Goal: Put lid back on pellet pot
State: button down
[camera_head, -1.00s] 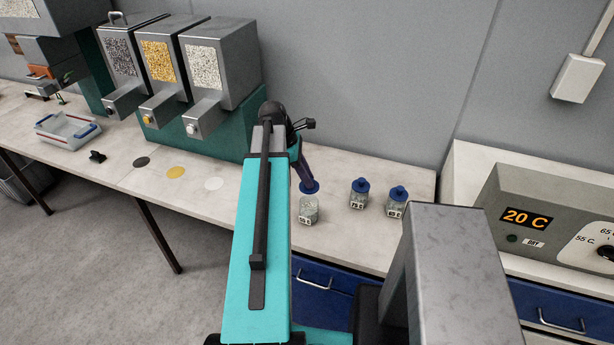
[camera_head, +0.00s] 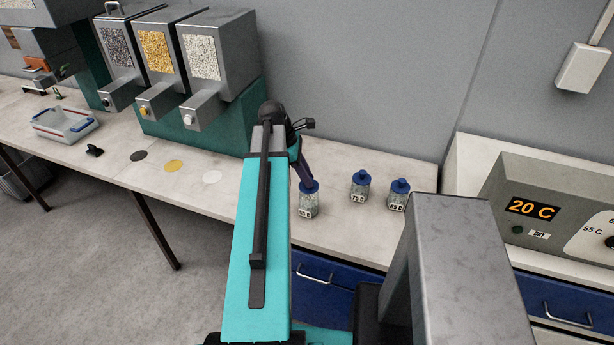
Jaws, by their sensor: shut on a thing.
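My gripper (camera_head: 307,183) is shut on a blue lid (camera_head: 308,188) and points down. The lid is at the mouth of the leftmost clear pellet pot (camera_head: 308,207), and no gap shows between them. Whether the lid is fully seated cannot be told from here. The pot stands upright on the bench and has a white label low on its side. The gripper's fingertips are small and partly hidden by my arm.
Two more pots with blue lids, a middle one (camera_head: 360,186) and a right one (camera_head: 398,194), stand to the right. A grey oven-like unit (camera_head: 530,208) reads 20 C. Three hoppers (camera_head: 205,65) stand at the back left. A tray (camera_head: 66,124) lies far left.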

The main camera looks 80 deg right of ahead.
jog(key=shift+f+b, duration=0.3)
jog(key=shift+f, duration=1.1)
jog(key=shift+p, duration=0.6)
dwell(0.8)
jog(key=shift+f+p, duration=0.15)
jog(key=shift+p, duration=0.35)
dwell(2.0)
jog(key=c, duration=1)
grip_release()
jog(key=shift+r+p, duration=2.75)
jog(key=shift+r, duration=0.75)
